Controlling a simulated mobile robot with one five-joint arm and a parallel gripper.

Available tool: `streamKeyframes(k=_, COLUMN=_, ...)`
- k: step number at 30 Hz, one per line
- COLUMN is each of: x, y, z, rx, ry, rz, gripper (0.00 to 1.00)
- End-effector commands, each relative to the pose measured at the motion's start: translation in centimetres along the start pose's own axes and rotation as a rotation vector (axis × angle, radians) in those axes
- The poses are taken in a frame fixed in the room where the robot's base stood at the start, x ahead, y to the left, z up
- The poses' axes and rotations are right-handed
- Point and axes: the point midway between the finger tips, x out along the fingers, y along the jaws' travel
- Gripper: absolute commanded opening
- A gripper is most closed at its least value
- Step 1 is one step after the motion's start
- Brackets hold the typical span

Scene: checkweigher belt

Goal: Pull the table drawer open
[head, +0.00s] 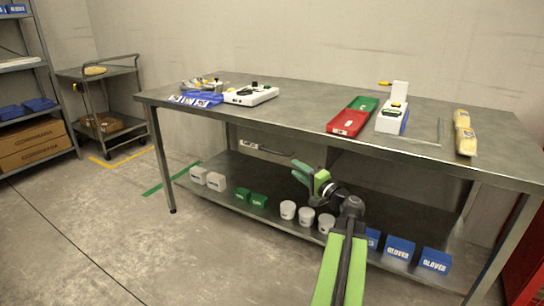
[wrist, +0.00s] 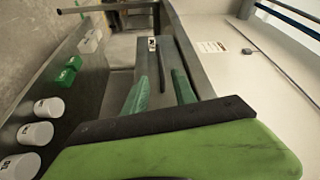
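The table drawer (head: 236,134) hangs under the left-middle of the steel table top. Its front looks closed. A dark bar handle (head: 276,152) runs across the front beside a small white label (head: 248,144). My gripper (head: 295,168) is below and right of the handle in the head view. Its green fingers, also in the wrist view (wrist: 160,76), are apart with nothing between them. No contact with the handle shows.
The lower shelf (head: 400,215) carries white tubs (head: 288,210), green boxes (head: 259,200), white boxes (head: 216,182) and blue glove boxes (head: 400,249). The table top (head: 300,100) above my gripper bears a red and green tray (head: 347,122) and a scale (head: 250,95). Floor at front left is clear.

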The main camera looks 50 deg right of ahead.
Motion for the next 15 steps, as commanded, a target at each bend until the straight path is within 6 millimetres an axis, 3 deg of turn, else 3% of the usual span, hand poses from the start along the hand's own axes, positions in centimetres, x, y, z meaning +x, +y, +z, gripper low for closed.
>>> streamKeyframes(k=9, x=8.5, y=0.0, z=-0.2, rx=0.001, ry=-0.003, rz=0.000, gripper=0.33)
streamKeyframes(k=15, x=12.5, y=0.0, z=-0.2, rx=0.000, ry=-0.001, rz=0.000, gripper=0.33)
